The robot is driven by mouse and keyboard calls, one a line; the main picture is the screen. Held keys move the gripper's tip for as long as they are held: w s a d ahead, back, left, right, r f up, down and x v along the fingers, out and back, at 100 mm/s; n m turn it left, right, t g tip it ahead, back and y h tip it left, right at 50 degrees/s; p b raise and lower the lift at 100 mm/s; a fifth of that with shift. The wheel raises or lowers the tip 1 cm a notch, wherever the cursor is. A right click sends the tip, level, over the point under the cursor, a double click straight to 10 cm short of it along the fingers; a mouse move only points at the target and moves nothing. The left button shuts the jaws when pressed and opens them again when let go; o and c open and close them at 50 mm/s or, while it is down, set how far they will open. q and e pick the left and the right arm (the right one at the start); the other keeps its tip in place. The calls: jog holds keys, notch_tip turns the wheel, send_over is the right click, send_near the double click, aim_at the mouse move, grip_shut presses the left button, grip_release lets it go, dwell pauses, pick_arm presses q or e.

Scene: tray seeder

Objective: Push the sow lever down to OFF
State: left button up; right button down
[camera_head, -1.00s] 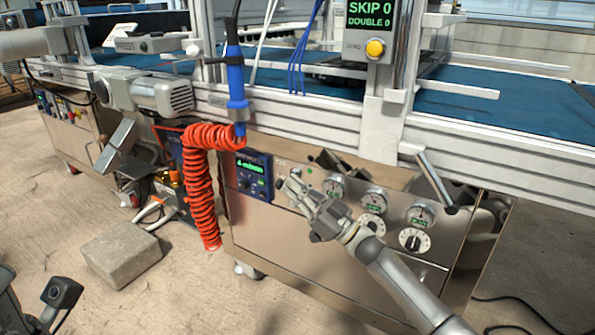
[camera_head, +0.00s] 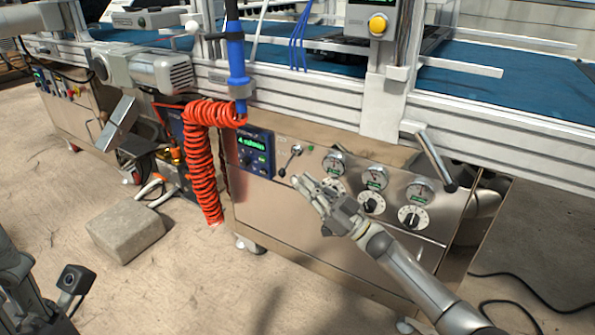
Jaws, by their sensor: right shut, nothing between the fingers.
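The sow lever (camera_head: 291,158) seems to be the small metal lever on the front panel (camera_head: 270,205), just right of the blue display box. It slants up and right from its pivot, with its round knob at the upper end. Its label is too small to read. My right gripper (camera_head: 302,181) is shut and empty. Its fingertips are in front of the panel, a little below and right of the lever, and look apart from it. My left gripper is not seen.
A blue display box (camera_head: 254,153) and an orange coiled hose (camera_head: 199,165) are left of the lever. Several gauges (camera_head: 375,178) and dials sit to its right. A stone block (camera_head: 125,230) lies on the floor.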

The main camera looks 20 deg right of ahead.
jog(key=shift+v, duration=1.85)
